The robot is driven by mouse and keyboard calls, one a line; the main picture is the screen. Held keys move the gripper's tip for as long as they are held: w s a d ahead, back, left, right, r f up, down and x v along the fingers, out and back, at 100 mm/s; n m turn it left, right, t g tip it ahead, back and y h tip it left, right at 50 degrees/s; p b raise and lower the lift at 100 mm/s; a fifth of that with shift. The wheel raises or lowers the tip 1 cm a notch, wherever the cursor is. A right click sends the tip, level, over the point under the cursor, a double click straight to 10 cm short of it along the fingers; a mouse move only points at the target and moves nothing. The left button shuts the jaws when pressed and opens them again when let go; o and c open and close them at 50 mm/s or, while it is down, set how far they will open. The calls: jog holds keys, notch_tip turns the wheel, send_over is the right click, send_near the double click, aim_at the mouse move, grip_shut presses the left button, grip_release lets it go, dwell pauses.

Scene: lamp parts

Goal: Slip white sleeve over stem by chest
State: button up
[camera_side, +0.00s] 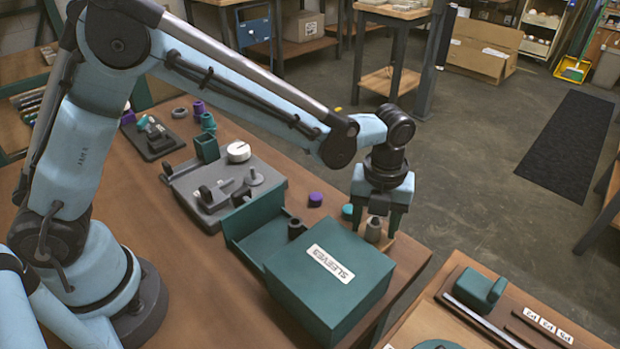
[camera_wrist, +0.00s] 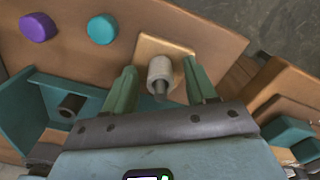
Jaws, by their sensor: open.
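The white sleeve (camera_wrist: 160,69) is a short, pale cylinder standing on a tan wooden base (camera_wrist: 150,47) by the chest. A grey stem (camera_wrist: 159,88) shows at the sleeve's mouth, and the sleeve appears to be around it. In the side view the pale sleeve (camera_side: 373,230) stands upright behind the chest. My gripper (camera_side: 376,224) points down over it. In the wrist view my gripper (camera_wrist: 160,68) is open, with one finger on each side of the sleeve and visible gaps. The teal chest (camera_side: 325,285) carries a "SLEEVES" label.
Purple (camera_side: 315,199) and teal (camera_side: 347,211) caps lie near my gripper. A grey fixture (camera_side: 222,190) stands further left. The table edge is close behind the base.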

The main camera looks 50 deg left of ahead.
notch_tip(320, 180, up, 12)
jog(key=s+a+n+t, duration=0.3)
jog(key=s+a+n, duration=0.3)
jog(key=n, duration=0.9)
jog(key=s+a+n+t, duration=0.4)
jog(key=s+a+n, duration=0.1)
jog(key=a+n, duration=0.8)
jog(key=shift+s+f+n, duration=0.25)
jog(key=shift+s+n, duration=0.15)
jog(key=shift+n, duration=0.5)
